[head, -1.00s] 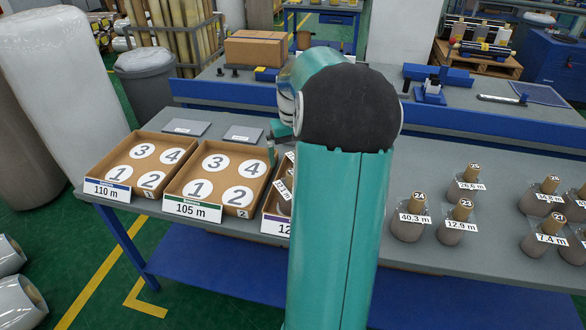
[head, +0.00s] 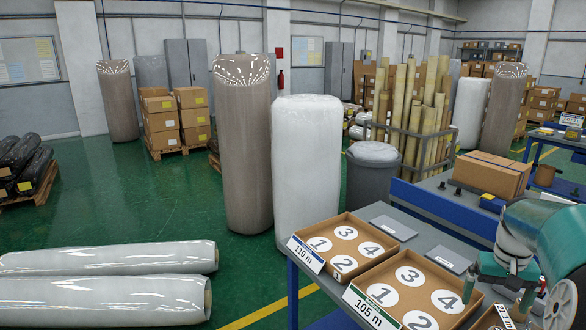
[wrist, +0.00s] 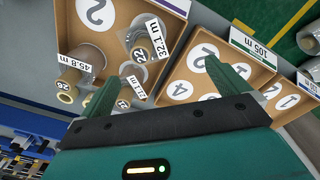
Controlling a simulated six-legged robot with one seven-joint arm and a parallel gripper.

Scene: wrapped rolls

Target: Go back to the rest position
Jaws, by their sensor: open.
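My gripper (wrist: 160,70) is open in the wrist view, its two green fingers spread apart. It appears empty, and a wrapped roll (wrist: 127,92) shows below and between the fingers. That roll is in a cardboard tray (wrist: 108,38) with other labelled rolls, including one marked 32.1 m (wrist: 138,42) and one marked 45.8 m (wrist: 72,73). In the head view my teal arm stands at the right edge, over the trays' right end. I cannot tell the gap between the fingers and the rolls there.
The 105 m tray (head: 450,273) and the 110 m tray (head: 318,226) hold numbered white circles and look empty. A grey bin (head: 373,187) and tall wrapped rolls (head: 243,150) stand behind. Long rolls (head: 100,298) lie on the floor at left. Green floor between is open.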

